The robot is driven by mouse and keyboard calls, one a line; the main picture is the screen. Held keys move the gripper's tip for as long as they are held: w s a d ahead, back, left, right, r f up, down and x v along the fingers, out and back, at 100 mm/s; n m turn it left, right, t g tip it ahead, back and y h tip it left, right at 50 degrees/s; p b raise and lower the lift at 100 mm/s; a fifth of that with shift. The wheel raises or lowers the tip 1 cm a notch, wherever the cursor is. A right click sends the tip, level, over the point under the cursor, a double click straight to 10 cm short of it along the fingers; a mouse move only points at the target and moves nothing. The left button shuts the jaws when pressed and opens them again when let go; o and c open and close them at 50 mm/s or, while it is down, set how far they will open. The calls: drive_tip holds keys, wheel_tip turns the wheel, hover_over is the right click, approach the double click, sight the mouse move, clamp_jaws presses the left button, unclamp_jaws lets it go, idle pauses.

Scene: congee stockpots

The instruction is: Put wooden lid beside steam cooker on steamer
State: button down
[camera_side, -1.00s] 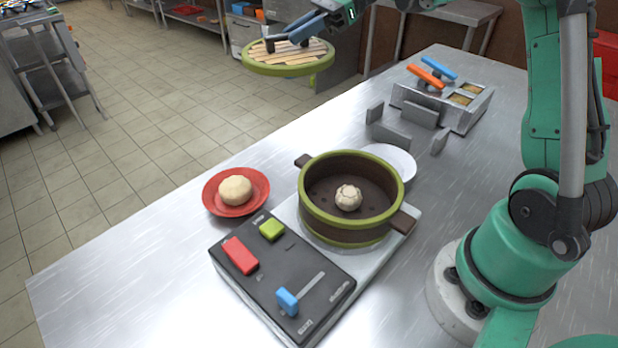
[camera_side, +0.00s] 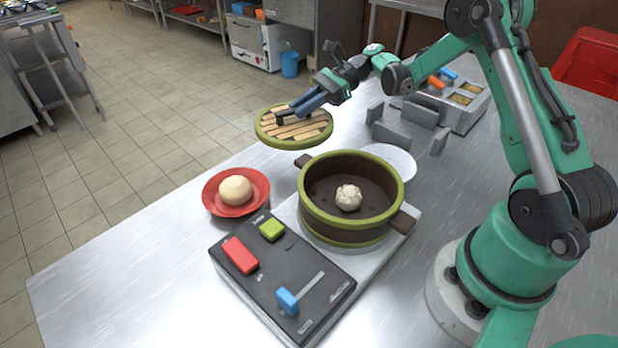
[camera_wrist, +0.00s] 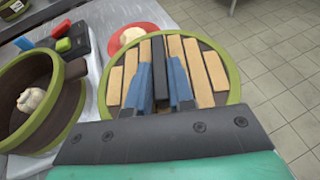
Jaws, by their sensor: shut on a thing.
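The wooden lid (camera_side: 275,131) is round, with light slats and a green rim. My gripper (camera_side: 283,118) is shut on its dark handle and holds it level in the air, behind and left of the steamer in the side view. In the wrist view the lid (camera_wrist: 208,98) fills the middle, with the blue fingers (camera_wrist: 160,85) on either side of the handle. The steamer (camera_side: 349,222) is an open round pot with a green rim, standing on the steam cooker (camera_side: 282,276). A pale bun (camera_side: 348,198) lies inside it. The steamer (camera_wrist: 68,100) is at the left in the wrist view.
A red plate (camera_side: 212,203) with a dough ball (camera_side: 235,189) stands left of the steamer. A white plate (camera_side: 404,160) lies behind the steamer. Grey upright holders (camera_side: 404,138) and a container box (camera_side: 462,118) stand at the back right. The front left table is clear.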

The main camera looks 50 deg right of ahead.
drive_tip(key=shift+f, duration=3.25)
drive_tip(key=shift+f, duration=0.1)
drive_tip(key=c, duration=0.8)
unclamp_jaws()
